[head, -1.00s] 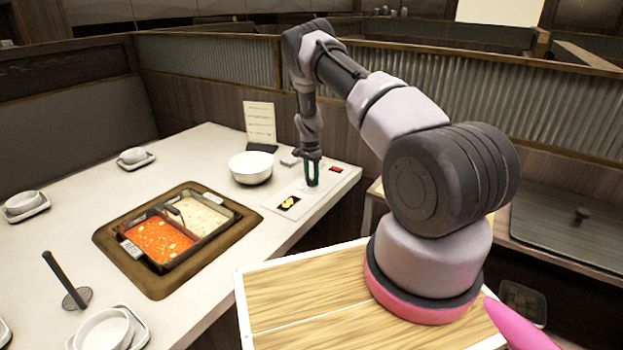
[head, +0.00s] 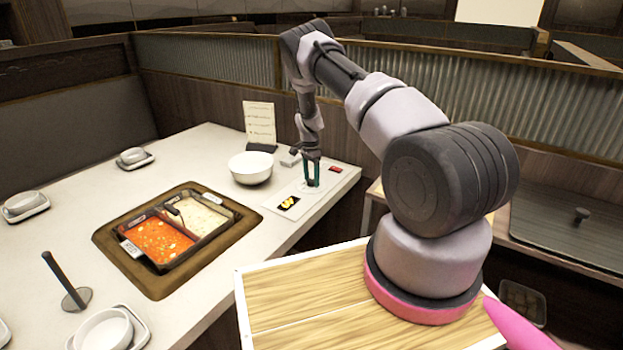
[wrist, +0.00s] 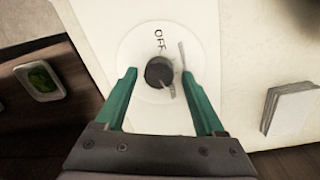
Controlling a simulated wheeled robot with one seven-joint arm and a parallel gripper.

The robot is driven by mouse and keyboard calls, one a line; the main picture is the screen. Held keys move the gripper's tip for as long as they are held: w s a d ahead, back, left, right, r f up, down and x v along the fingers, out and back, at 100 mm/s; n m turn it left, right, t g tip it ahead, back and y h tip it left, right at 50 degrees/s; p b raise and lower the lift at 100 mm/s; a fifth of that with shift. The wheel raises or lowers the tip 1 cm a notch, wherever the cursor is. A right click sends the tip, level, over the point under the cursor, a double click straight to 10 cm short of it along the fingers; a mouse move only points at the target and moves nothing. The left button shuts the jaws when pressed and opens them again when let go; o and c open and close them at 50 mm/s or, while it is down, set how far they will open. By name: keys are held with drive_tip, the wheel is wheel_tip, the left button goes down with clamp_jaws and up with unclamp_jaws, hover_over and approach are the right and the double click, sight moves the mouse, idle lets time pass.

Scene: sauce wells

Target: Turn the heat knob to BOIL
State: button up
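The heat knob (wrist: 159,72) is a small dark round knob on a pale round dial. The dial reads OFF just above the knob in the wrist view; no BOIL mark is readable. My gripper (wrist: 159,76) is open, with one green finger on each side of the knob and a visible gap on both sides. In the head view my gripper (head: 313,181) points down over the white control panel (head: 318,198) at the table's far right corner.
A white bowl (head: 250,169) and a standing card (head: 259,124) are close left of my gripper. A two-part pot (head: 160,238) with red and pale broth is set in the table. The panel also carries a yellow-and-black picture (head: 288,203) and a red patch (head: 336,170).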

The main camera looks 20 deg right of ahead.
drive_tip(key=shift+r, duration=0.1)
wheel_tip(320, 180, up, 11)
drive_tip(key=shift+w+f, duration=0.2)
drive_tip(key=shift+w, duration=0.05)
idle(0.4)
wheel_tip(320, 180, up, 20)
drive_tip(key=n+t+y, duration=0.1)
drive_tip(key=n+t, duration=0.1)
hover_over(311, 179)
drive_tip(key=s+a, duration=0.2)
drive_tip(key=s, duration=0.3)
drive_tip(key=s+a+r+n+t+y, duration=0.1)
drive_tip(key=s+r, duration=0.4)
drive_tip(key=r, duration=0.2)
drive_tip(key=s+a+r+n+t, duration=0.1)
drive_tip(key=s+r, duration=0.4)
drive_tip(key=r, duration=0.2)
drive_tip(key=s+a+r+n+t, duration=0.1)
drive_tip(key=s+a+r+n, duration=0.15)
drive_tip(key=s+r, duration=0.75)
drive_tip(key=s+f+n+t, duration=0.1)
drive_tip(key=s+n, duration=0.3)
drive_tip(key=s, duration=1.4)
drive_tip(key=shift+a+f+t, duration=0.15)
drive_tip(key=shift+a+t, duration=0.3)
drive_tip(key=shift+t, duration=0.45)
